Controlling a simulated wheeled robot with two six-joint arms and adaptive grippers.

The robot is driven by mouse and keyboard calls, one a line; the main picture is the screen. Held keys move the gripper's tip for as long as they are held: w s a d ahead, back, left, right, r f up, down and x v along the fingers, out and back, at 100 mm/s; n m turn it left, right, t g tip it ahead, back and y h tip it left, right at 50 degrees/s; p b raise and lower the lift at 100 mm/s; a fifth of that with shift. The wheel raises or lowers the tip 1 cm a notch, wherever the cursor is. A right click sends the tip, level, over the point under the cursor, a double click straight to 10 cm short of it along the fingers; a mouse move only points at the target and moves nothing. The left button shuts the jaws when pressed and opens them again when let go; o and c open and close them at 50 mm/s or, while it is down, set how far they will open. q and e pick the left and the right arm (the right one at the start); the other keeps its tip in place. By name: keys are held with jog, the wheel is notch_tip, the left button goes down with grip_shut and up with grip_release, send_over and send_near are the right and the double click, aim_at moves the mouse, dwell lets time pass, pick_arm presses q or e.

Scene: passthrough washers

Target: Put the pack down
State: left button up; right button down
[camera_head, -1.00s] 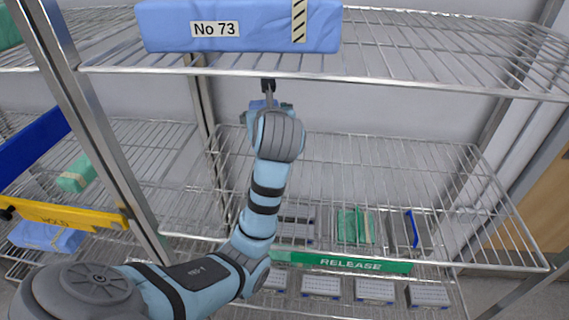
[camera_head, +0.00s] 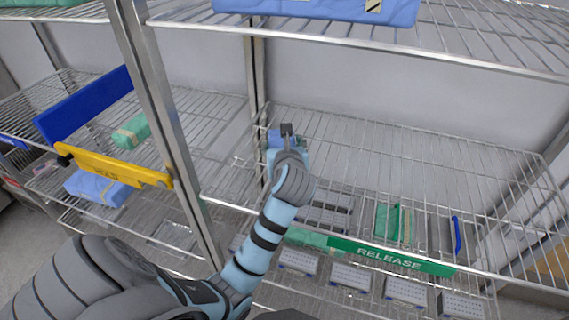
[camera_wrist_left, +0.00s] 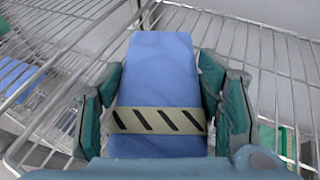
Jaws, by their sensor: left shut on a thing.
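My left gripper (camera_head: 287,132) is shut on a blue wrapped pack (camera_wrist_left: 158,65) with a black-and-cream striped tape band. In the wrist view its green-padded fingers press the pack from both sides. In the head view the pack (camera_head: 274,139) is mostly hidden behind my gripper and wrist. It is over the left part of the wire shelf (camera_head: 420,150) of the right-hand rack, below the upper shelf. I cannot tell whether it touches the wires. My right gripper is not in view.
A green RELEASE label (camera_head: 389,258) runs along the front edge. Below are grey perforated trays (camera_head: 350,278) and a green pack (camera_head: 393,222). A metal post (camera_head: 160,120) stands left, beside a yellow HOLD bar (camera_head: 113,166) and blue panel (camera_head: 85,105). A large blue pack (camera_head: 320,8) lies above.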

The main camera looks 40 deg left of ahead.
pick_arm(q)
notch_tip(320, 180, down, 5)
jog(key=shift+r+b, duration=0.2)
jog(key=shift+b, duration=0.2)
jog(key=shift+f, duration=0.15)
jog(key=o, duration=1.4)
jog(key=shift+c, duration=0.2)
jog(key=shift+d+r, duration=0.1)
jog(key=shift+r, duration=0.15)
jog(key=v, duration=0.7)
jog(key=shift+s+d, duration=0.2)
jog(key=shift+s, duration=0.05)
